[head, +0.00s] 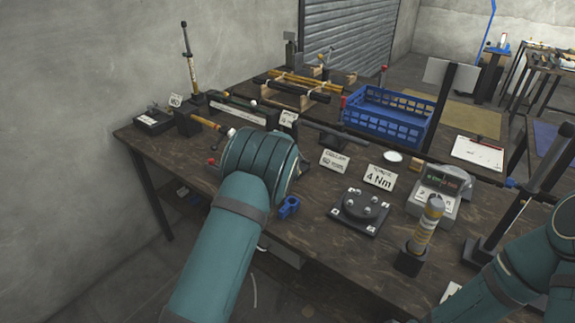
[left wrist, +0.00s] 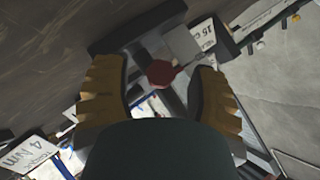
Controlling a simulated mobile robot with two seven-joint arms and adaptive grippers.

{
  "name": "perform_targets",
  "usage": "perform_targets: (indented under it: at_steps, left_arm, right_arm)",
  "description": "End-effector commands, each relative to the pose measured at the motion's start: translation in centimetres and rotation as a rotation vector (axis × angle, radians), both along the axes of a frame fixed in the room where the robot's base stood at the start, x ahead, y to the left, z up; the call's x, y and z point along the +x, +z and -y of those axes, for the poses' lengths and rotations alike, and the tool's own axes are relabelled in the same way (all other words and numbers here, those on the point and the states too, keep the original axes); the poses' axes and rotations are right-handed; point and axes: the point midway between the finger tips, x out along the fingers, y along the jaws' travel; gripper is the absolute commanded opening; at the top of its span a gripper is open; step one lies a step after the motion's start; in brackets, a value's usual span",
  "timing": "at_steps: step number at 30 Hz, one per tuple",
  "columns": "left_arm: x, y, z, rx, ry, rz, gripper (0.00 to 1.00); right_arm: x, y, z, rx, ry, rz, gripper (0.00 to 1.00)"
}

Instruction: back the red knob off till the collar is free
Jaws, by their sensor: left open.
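The red knob (left wrist: 161,73) shows in the left wrist view, between and beyond the fingertips of my left gripper (left wrist: 156,67). The gripper's yellow-padded fingers are spread wide, with a gap on both sides of the knob; I see no contact. A grey metal part lies behind the knob, and I cannot make out the collar on it. In the head view my teal left arm hides the gripper and most of what it faces; a small red bit (head: 212,161) shows at its left edge. My right arm enters at the right, its gripper out of frame.
On the bench stand a blue crate (head: 388,117), a "4 Nm" card (head: 380,177), a collar card (head: 334,161), a black plate with knobs (head: 361,209), a grey meter (head: 437,190) and a yellow-banded tool (head: 427,226). A small blue part (head: 289,207) lies beside my left arm.

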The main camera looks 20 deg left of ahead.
Motion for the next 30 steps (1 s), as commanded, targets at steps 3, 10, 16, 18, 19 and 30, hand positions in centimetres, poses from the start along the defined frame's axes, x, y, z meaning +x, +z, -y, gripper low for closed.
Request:
perform_targets:
  at_steps: [3,10,16,18,19,30]
  left_arm:
    - [0.11,-0.06,-0.05,-0.001,0.001,0.000,0.58]
    - [0.08,-0.05,-0.04,-0.001,0.001,0.000,0.43]
    - [0.07,-0.04,-0.04,-0.001,0.001,0.000,0.00]
    - [0.08,-0.03,-0.05,-0.001,0.001,0.000,0.00]
    - [0.08,-0.03,-0.05,-0.002,0.001,0.000,0.00]
    - [0.11,0.09,-0.35,-0.115,0.004,-0.040,0.00]
  right_arm:
    - [0.02,-0.01,0.00,0.000,0.000,0.001,0.47]
    - [0.02,0.00,0.00,0.000,0.000,0.001,0.47]
    - [0.01,0.00,0.00,0.000,0.000,0.000,0.47]
    - [0.00,0.00,0.00,0.000,0.000,0.000,0.47]
    - [0.00,0.00,0.00,0.000,0.000,0.000,0.47]
    - [0.00,-0.01,0.00,0.000,0.000,0.000,0.47]
